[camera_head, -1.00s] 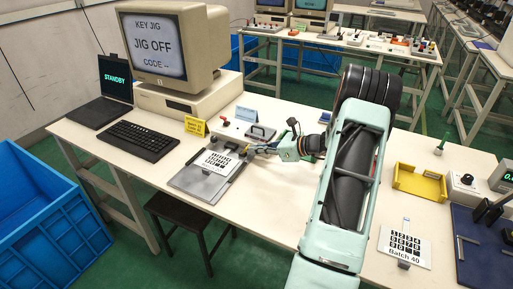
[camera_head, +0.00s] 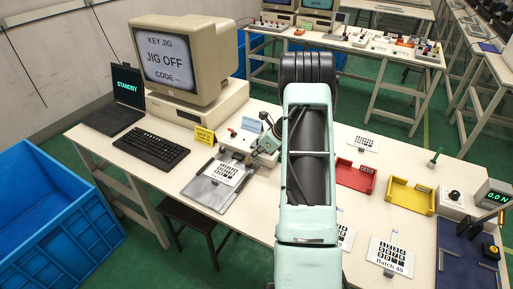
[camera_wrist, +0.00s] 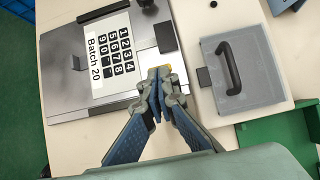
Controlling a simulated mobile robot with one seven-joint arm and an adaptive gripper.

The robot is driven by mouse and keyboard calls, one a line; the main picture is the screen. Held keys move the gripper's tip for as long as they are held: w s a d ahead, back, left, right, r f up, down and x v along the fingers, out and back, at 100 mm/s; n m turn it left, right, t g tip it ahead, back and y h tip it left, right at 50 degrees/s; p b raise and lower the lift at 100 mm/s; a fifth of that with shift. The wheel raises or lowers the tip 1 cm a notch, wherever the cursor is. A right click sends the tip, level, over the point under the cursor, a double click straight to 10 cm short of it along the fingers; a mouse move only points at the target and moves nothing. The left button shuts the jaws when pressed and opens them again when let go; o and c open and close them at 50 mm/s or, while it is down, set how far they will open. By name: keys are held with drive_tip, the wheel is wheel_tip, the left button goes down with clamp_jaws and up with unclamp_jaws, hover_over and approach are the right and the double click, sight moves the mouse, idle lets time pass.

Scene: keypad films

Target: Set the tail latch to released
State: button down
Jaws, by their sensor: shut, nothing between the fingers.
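The grey jig plate (camera_wrist: 68,75) carries a white keypad film marked Batch 20 (camera_wrist: 110,58). In the head view the plate (camera_head: 201,192) and its film (camera_head: 224,172) lie at the front of the table. A small yellow piece (camera_wrist: 168,66) shows at the plate's edge, just beyond my fingertips; I cannot tell for sure that it is the tail latch. My gripper (camera_wrist: 157,80) is shut and empty, its tips close to or touching that piece.
A grey handled block (camera_wrist: 242,80) sits right of the plate, and a green tray (camera_wrist: 285,140) lower right. The monitor (camera_head: 175,60) reads JIG OFF. Red (camera_head: 355,177) and yellow (camera_head: 410,197) trays stand right of my arm.

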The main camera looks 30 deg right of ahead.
drive_tip(key=shift+w+a+r+g+h+p, duration=0.1)
drive_tip(key=shift+w+a+g+h+p, duration=0.25)
drive_tip(key=shift+g+p, duration=0.4)
drive_tip(key=shift+w+a+r+g+h+p, duration=0.1)
drive_tip(key=shift+w+a+g+h+p, duration=0.1)
drive_tip(key=shift+w+g+h+p, duration=0.55)
drive_tip(key=shift+s+f+y+p, duration=0.1)
drive_tip(key=shift+s+y+p, duration=0.2)
drive_tip(key=shift+y, duration=0.1)
drive_tip(key=shift+w+r, duration=0.1)
drive_tip(key=shift+r, duration=0.1)
drive_tip(key=shift+r+p, duration=0.4)
drive_tip(key=shift+r, duration=0.3)
drive_tip(key=s+d+r+b, duration=0.1)
drive_tip(key=s+d+r, duration=0.3)
drive_tip(key=s+r, duration=0.3)
wheel_tip(320, 180, up, 3)
drive_tip(key=shift+r, duration=0.15)
